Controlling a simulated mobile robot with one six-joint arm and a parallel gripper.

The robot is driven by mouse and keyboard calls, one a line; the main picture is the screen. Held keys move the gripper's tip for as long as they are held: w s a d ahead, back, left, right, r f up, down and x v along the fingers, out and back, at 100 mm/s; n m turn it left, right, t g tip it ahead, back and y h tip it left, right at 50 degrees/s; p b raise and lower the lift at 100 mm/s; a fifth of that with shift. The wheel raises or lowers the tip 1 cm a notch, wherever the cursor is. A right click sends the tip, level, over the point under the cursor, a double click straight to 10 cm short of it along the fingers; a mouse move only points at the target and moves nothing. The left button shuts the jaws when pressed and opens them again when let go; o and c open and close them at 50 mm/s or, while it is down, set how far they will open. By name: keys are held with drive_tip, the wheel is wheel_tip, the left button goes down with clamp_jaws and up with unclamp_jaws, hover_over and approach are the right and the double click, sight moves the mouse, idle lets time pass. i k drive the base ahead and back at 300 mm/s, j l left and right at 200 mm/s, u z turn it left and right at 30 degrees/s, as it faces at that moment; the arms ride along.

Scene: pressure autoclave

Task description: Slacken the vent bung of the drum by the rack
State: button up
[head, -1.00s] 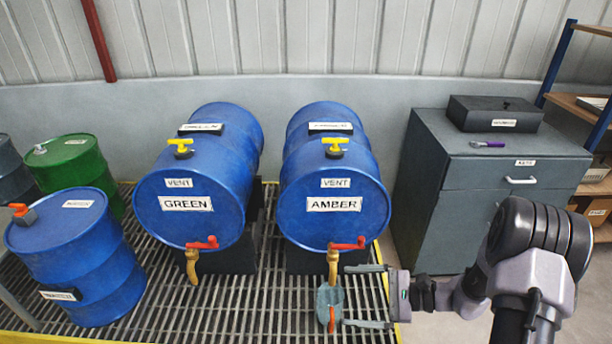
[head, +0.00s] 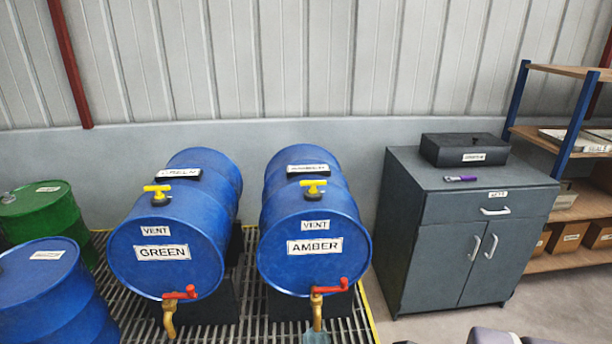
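Two blue drums lie on their sides on black cradles. The right one, the AMBER drum (head: 314,270), is nearer the shelf rack (head: 575,130). Its yellow T-shaped vent bung (head: 313,187) sits on top, above a VENT label. The left one, the GREEN drum (head: 165,275), has a similar yellow vent bung (head: 157,191). Each drum has a brass tap with a red handle low on its front. A grey-green vessel (head: 315,337) shows only its top under the AMBER tap (head: 317,300). My gripper is out of view; only bits of my arm show at the bottom edge.
A grey cabinet (head: 455,240) stands right of the AMBER drum, with a black box (head: 465,150) and a purple-handled tool (head: 460,179) on top. A blue drum (head: 50,290) and a green drum (head: 42,220) stand at left. The floor grating (head: 255,318) has a yellow edge.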

sight(312, 184)
drive_tip(key=i+j, duration=0.15)
drive_tip(key=j, duration=0.2)
drive_tip(key=i+j+z, duration=0.1)
drive_tip(key=j, duration=0.3)
drive_tip(key=i+l+u, duration=0.1)
drive_tip(key=i+l, duration=0.4)
drive_tip(key=i, duration=0.1)
